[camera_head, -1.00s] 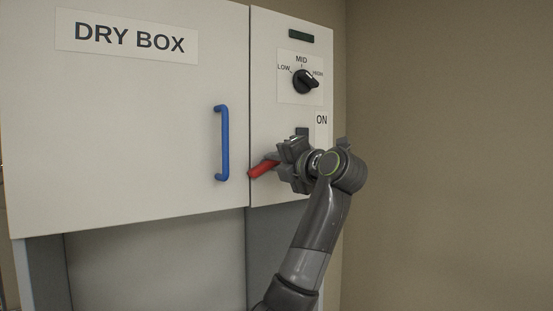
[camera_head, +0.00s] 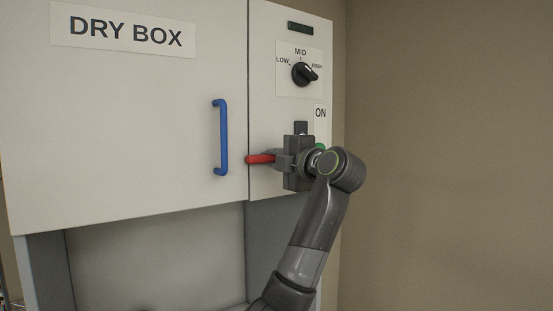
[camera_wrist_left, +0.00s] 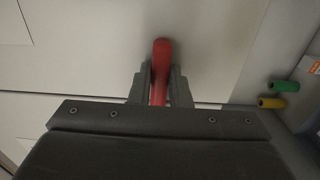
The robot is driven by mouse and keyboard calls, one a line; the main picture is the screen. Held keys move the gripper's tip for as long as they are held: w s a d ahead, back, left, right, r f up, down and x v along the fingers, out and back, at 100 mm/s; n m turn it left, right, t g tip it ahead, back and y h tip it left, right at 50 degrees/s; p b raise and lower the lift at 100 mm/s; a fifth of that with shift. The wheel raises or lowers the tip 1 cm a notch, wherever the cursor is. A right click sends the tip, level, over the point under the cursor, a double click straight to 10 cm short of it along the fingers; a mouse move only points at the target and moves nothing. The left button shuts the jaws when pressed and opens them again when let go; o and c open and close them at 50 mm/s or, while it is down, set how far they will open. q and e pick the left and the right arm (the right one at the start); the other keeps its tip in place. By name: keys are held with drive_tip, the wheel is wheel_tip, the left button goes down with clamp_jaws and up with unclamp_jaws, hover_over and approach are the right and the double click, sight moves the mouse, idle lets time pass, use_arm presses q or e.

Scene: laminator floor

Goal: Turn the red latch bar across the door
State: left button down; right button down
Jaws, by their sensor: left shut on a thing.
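The red latch bar (camera_head: 260,159) lies about level in the head view, its free end at the seam beside the door (camera_head: 130,150). My left gripper (camera_head: 278,160) is shut on the bar, with a stretch of red sticking out to its left. In the left wrist view the red bar (camera_wrist_left: 161,60) stands out between the two fingers of my left gripper (camera_wrist_left: 160,88), its tip past the seam. The bar's pivot is hidden behind the gripper. My right gripper does not show in the head view.
A blue door handle (camera_head: 221,138) stands out left of the bar. A black knob (camera_head: 304,73) is above, over an ON label (camera_head: 320,113). A green button (camera_head: 320,147) shows just behind my wrist. Green and yellow cylinders (camera_wrist_left: 285,87) show in the left wrist view.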

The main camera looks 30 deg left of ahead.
use_arm(q)
drive_tip(key=c, duration=1.4)
unclamp_jaws()
drive_tip(key=shift+w+d, duration=0.1)
drive_tip(key=shift+o, duration=0.2)
drive_tip(key=b+v, duration=0.7)
drive_tip(key=v, duration=1)
drive_tip(key=shift+d, duration=0.2)
